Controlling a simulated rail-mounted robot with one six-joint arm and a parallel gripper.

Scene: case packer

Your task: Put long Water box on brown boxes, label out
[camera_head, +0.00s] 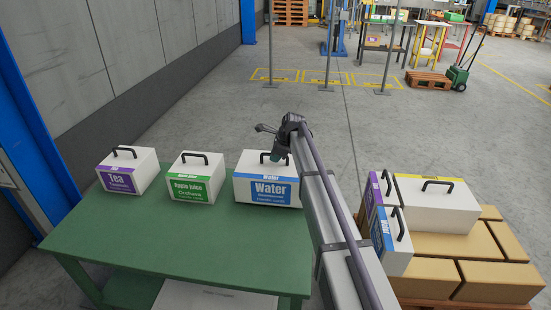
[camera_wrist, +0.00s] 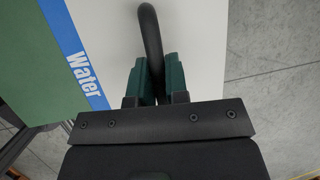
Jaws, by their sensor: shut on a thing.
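The long Water box (camera_head: 266,191) is white with a blue label facing the camera, at the right end of the green table (camera_head: 170,245). My gripper (camera_head: 278,155) is at its top from the right. In the wrist view my green fingers (camera_wrist: 154,82) are shut on the box's black handle (camera_wrist: 150,35), and the blue "Water" strip (camera_wrist: 82,68) shows at the left. The box appears to be on or just above the table; I cannot tell for sure. The brown boxes (camera_head: 490,281) are stacked at the right, partly behind my arm.
A Tea box (camera_head: 120,181) and an Apple Juice box (camera_head: 190,188) stand left on the table. On the brown boxes are a yellow-labelled white box (camera_head: 435,212), a blue-labelled one (camera_head: 397,257) and a purple-labelled one (camera_head: 375,195). Their right side has free top surface.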

